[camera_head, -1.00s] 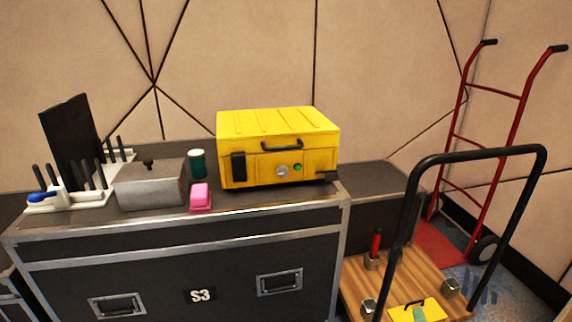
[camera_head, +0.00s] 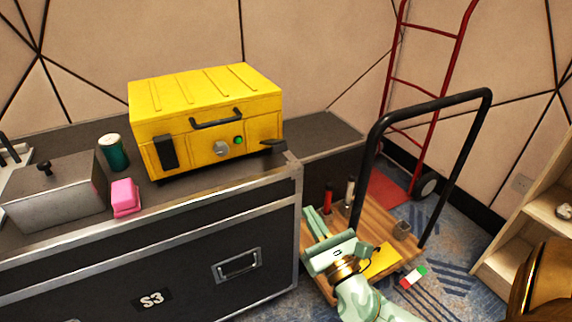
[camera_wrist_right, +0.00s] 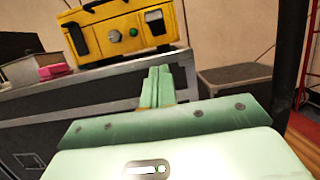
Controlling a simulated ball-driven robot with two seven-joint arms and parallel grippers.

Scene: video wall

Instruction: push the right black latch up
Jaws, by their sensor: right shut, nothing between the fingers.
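The yellow case (camera_head: 205,120) stands closed on the black flight case, and its front shows in the right wrist view (camera_wrist_right: 125,32). Its right black latch (camera_head: 273,146) sticks out from the lower right of the front, hanging down and outward. The left black latch (camera_head: 165,152) lies upright against the front. My right gripper (camera_head: 317,213) is below and to the right of the case, apart from the latch, over the trolley side. In the right wrist view its pale green fingers (camera_wrist_right: 159,72) are together, empty, pointing toward the case. My left gripper is not in view.
The flight case (camera_head: 200,236) has a metal edge between my gripper and the yellow case. A pink block (camera_head: 125,197), a green cup (camera_head: 113,153) and a grey metal box (camera_head: 55,195) stand left. A trolley's black handle (camera_head: 430,105) rises right of my gripper.

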